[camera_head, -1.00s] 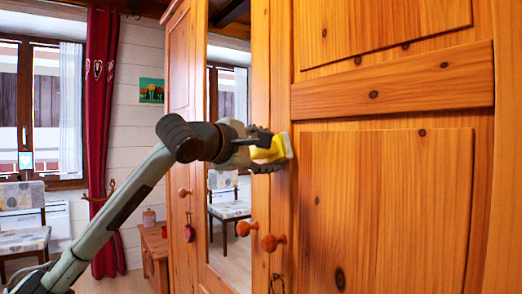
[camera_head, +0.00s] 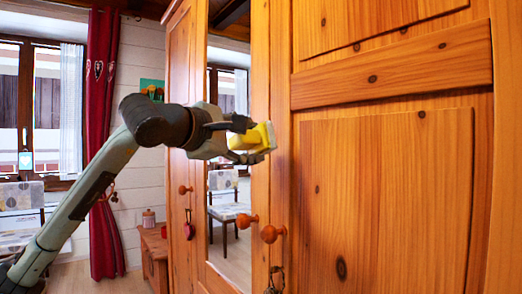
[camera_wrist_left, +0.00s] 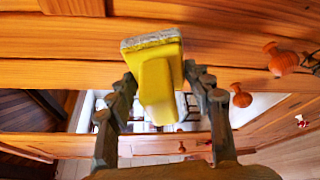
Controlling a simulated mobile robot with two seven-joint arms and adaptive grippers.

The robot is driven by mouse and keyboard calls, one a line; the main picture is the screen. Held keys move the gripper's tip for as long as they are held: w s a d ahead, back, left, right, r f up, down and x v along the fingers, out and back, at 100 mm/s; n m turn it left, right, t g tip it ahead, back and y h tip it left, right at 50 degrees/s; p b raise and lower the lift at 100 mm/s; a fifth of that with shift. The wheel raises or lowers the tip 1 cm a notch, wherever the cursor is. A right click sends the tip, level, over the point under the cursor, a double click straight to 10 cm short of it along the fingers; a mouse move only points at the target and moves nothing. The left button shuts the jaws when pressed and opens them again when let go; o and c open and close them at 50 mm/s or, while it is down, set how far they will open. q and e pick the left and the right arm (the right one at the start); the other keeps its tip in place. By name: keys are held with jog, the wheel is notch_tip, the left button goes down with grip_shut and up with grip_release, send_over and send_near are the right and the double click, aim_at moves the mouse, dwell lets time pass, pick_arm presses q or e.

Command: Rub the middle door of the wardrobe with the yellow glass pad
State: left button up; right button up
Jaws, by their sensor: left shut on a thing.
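The yellow glass pad (camera_head: 254,138) has a pale rubbing face and is held in my left gripper (camera_head: 238,140). The left gripper is shut on it, with one finger on each side of the pad in the left wrist view (camera_wrist_left: 157,85). The wardrobe's middle door (camera_head: 260,75) has a tall mirror and a round wooden knob. The pad is in front of this door's right-hand frame, above the knob, its pale face toward the wood. I cannot tell whether it touches. My right gripper is not in view.
The middle door's knob (camera_head: 247,224) and the right door's knob (camera_head: 272,234) stick out below the pad. Keys (camera_head: 275,280) hang under the right knob. A small wooden bench (camera_head: 155,245) stands left of the wardrobe, near a red curtain (camera_head: 103,150).

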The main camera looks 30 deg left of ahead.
aim_at(234, 141)
pick_arm(q)
jog(key=shift+s+a, duration=0.15)
jog(key=shift+s, duration=0.25)
jog(key=shift+s+a+f+b, duration=0.1)
jog(key=shift+s+a+b, duration=0.1)
jog(key=shift+s+b, duration=0.25)
jog(key=shift+s+a+f+b, duration=0.1)
jog(key=shift+s+a+b, duration=0.1)
jog(key=shift+s+b, duration=0.2)
jog(key=shift+s+a+r, duration=0.2)
jog(key=shift+s, duration=0.3)
